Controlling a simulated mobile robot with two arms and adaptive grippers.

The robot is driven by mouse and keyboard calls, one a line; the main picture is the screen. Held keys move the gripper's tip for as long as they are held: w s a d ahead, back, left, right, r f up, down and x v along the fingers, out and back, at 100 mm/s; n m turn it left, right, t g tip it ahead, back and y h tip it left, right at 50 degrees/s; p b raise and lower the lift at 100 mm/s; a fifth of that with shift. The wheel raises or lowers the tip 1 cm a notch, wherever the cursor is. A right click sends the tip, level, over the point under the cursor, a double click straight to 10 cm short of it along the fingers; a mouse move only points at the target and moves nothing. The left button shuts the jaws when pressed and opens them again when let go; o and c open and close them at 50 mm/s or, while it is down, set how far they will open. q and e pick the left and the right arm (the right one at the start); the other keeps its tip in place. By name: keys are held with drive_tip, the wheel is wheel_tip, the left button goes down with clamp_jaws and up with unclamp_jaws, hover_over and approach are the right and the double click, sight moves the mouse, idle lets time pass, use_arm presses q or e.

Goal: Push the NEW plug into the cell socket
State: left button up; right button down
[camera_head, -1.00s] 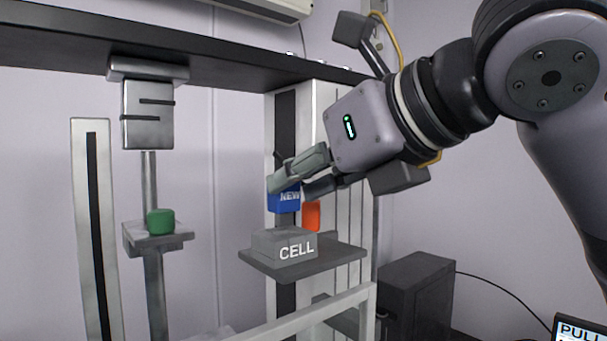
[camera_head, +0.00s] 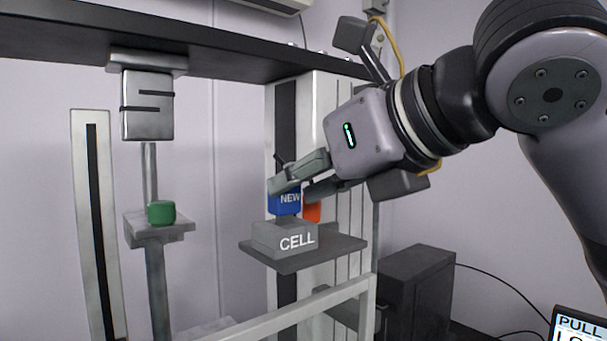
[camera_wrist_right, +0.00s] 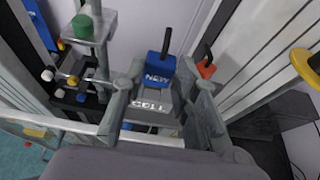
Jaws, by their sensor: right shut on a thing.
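The blue NEW plug (camera_head: 286,204) is between the fingers of my right gripper (camera_head: 304,184), which is shut on it. The plug sits just above the grey block marked CELL (camera_head: 285,239), and I cannot tell whether they touch. In the right wrist view the NEW plug (camera_wrist_right: 160,69) has a dark stem on top and stands behind the CELL block (camera_wrist_right: 152,104); the right gripper's fingers (camera_wrist_right: 155,95) show on both sides. The socket opening is hidden. My left gripper is not in view.
The CELL block rests on a dark shelf (camera_head: 345,246). A green piece (camera_head: 161,212) sits on a metal stand at the left. A dark beam (camera_head: 220,55) crosses above, and a pale rail (camera_head: 315,306) runs below.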

drive_tip(key=shift+f, duration=0.55)
drive_tip(key=c, duration=1.2)
unclamp_jaws()
drive_tip(key=shift+r+p, duration=0.65)
drive_tip(key=shift+r, duration=1.9)
